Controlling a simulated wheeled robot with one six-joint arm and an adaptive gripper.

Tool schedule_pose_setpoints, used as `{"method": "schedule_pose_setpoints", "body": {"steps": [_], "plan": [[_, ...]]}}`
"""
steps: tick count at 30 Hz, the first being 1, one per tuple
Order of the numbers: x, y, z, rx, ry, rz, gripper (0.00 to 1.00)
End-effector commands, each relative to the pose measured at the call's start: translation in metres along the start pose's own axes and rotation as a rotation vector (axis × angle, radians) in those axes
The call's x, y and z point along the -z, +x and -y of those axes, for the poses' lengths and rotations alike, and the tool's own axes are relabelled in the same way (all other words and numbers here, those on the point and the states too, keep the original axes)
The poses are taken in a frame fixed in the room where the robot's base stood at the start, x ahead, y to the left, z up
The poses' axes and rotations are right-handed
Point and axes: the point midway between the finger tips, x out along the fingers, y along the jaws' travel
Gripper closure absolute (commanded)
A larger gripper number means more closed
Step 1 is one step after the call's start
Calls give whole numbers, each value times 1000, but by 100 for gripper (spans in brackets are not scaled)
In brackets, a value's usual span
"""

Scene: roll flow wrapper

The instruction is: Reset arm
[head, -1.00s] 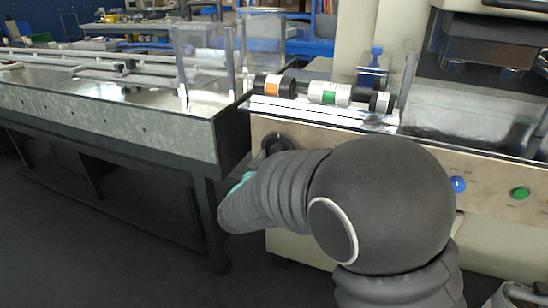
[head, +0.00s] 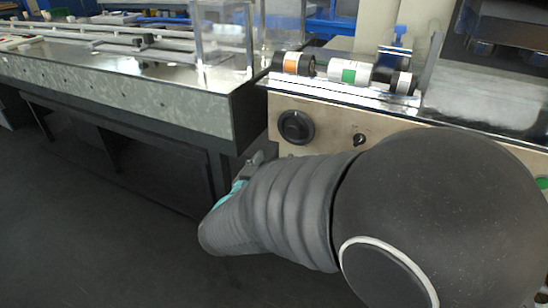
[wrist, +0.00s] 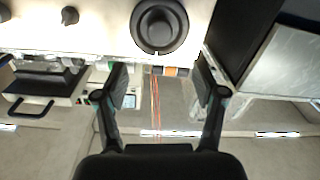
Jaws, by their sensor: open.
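My gripper (wrist: 161,80) shows in the wrist view with its two dark fingers spread wide and nothing between them. Its fingertips point toward the machine's front panel (wrist: 100,30), where a round black dial (wrist: 159,26) sits just beyond them. In the head view my grey arm fills the lower right, bent toward the left. The arm hides most of the gripper there; only a small grey part shows beyond the teal ring.
The machine's front panel also shows in the head view (head: 335,125), with the black dial (head: 296,127) and a small knob (head: 358,140). Labelled cylinders (head: 348,73) lie on its top ledge. A long metal conveyor table (head: 120,95) stands at left. Dark floor is clear at lower left.

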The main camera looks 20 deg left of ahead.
Motion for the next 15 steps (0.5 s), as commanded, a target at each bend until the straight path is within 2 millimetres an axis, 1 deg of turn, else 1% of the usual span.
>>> {"method": "schedule_pose_setpoints", "body": {"steps": [11,14,15], "plan": [[-1,0,1,3,20,3,30],[-11,0,13,58,65,52,30],[-17,-1,23,99,86,80,30]]}}
